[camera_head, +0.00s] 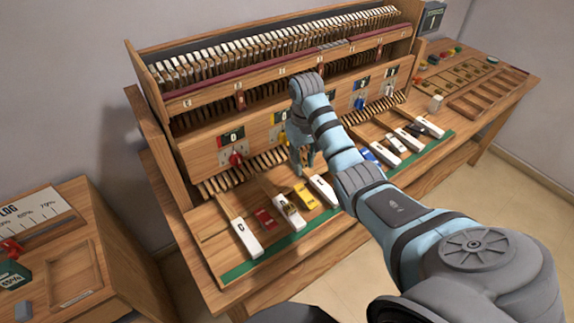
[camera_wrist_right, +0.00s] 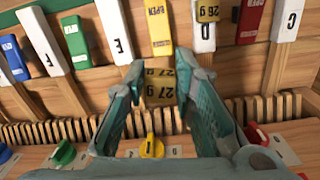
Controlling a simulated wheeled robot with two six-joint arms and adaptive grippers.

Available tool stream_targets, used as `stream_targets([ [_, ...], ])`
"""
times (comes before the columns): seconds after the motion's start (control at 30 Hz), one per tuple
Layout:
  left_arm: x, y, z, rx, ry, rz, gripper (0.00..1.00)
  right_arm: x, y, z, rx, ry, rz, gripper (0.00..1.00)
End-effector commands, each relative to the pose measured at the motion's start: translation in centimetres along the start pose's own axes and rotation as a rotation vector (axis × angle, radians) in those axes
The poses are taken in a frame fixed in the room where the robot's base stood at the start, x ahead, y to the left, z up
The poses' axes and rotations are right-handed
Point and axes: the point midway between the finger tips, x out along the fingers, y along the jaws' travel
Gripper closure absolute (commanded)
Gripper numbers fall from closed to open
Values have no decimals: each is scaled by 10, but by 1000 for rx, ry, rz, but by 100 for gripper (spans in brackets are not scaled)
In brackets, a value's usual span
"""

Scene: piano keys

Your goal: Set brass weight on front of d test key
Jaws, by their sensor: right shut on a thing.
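My right gripper (camera_head: 302,165) hangs over the back part of the keys, near the yellow and E keys. In the right wrist view the gripper (camera_wrist_right: 165,80) is shut on a brass weight marked 27 g (camera_wrist_right: 159,92), held between its fingertips. The white D key (camera_wrist_right: 203,38) lies up and to the right of the held weight in that view. A brass weight marked 26 g (camera_wrist_right: 208,11) sits on the D key; it also shows in the head view (camera_head: 289,206). My left gripper is not in view.
A red OPEN key (camera_wrist_right: 250,20) and a yellow OPEN key (camera_wrist_right: 160,30) flank the D key. The white C key (camera_head: 243,238) and E key (camera_head: 323,189) stand further out. Coloured knobs (camera_head: 235,158) line the panel behind. A slotted tray (camera_head: 483,98) is at right.

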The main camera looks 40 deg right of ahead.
Motion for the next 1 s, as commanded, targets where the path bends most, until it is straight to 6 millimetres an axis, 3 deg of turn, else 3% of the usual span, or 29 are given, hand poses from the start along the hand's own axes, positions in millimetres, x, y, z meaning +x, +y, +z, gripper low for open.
stream_targets([
  [0.03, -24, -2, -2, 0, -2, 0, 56, -4, -11, 17, -41, -4, 5, 94],
  [0.1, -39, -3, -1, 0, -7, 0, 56, 5, -26, 43, -95, -1, 3, 94],
  [0.2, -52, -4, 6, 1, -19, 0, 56, 15, -43, 76, -150, 6, -9, 94],
  [0.3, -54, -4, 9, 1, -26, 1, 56, 24, -51, 90, -173, 10, -18, 94],
  [0.67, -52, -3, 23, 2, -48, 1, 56, 77, -58, 77, -177, -3, -19, 94],
  [0.9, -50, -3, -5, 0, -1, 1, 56, 99, -58, 76, -178, -1, -18, 94],
  [1.0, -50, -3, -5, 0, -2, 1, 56, 101, -58, 76, -178, 0, -18, 94],
])
